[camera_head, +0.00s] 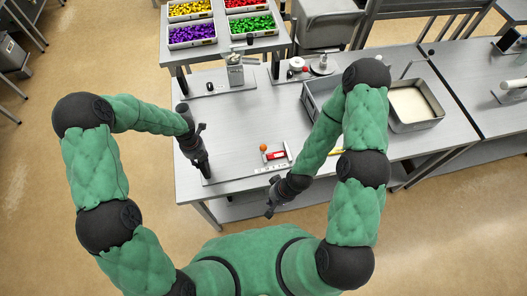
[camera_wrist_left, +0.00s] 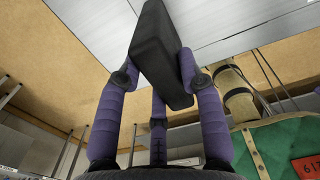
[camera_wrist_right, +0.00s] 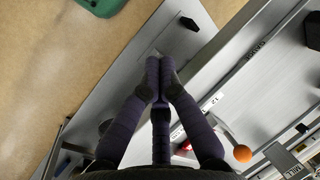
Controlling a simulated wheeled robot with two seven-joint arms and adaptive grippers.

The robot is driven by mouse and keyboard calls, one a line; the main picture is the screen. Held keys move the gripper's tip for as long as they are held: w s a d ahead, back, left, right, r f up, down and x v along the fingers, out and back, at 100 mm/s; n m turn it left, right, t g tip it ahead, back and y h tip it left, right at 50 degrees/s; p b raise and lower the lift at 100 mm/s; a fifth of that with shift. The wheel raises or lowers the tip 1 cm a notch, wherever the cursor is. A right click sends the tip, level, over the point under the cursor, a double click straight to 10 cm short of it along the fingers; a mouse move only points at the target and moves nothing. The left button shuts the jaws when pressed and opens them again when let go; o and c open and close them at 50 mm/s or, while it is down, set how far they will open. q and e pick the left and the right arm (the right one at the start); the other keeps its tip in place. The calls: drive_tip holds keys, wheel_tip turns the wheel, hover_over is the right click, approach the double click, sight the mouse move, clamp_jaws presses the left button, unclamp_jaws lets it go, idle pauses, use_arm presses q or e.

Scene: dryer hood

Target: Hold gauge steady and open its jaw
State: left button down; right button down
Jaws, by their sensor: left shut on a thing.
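The gauge (camera_head: 245,174) appears as a long pale scaled bar along the table's front edge. It has a red block (camera_head: 276,156) and an orange ball (camera_head: 263,147) near its right end. The scale (camera_wrist_right: 240,70) and orange ball (camera_wrist_right: 242,153) also show in the right wrist view. My left gripper (camera_head: 203,174) is over the bar's left end. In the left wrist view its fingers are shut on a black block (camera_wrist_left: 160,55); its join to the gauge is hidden. My right gripper (camera_head: 269,207) hangs in front of the table edge. Its fingers (camera_wrist_right: 160,62) are together and empty, apart from the gauge.
A grey tray (camera_head: 415,105) stands at the right. A metal device (camera_head: 235,72) and round weights (camera_head: 297,64) stand at the back. Bins of coloured pieces (camera_head: 192,34) sit on a rear table. The middle of the table (camera_head: 245,115) is clear.

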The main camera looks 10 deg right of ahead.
drive_tip(key=c, duration=1.3)
unclamp_jaws()
drive_tip(key=shift+w, duration=0.2)
drive_tip(key=o, duration=0.4)
drive_tip(key=w, duration=0.2)
drive_tip(key=w+n, duration=0.2)
drive_tip(key=w, duration=0.1)
drive_tip(key=shift+w+a+r, duration=0.25)
drive_tip(key=shift+w+r, duration=0.1)
drive_tip(key=shift+c, duration=0.2)
drive_tip(key=n+g+h, duration=0.2)
drive_tip(key=n, duration=0.5)
approach(264, 146)
drive_tip(key=x, duration=1.1)
drive_tip(key=shift+f, duration=0.35)
drive_tip(key=shift+s+a, duration=0.1)
clamp_jaws()
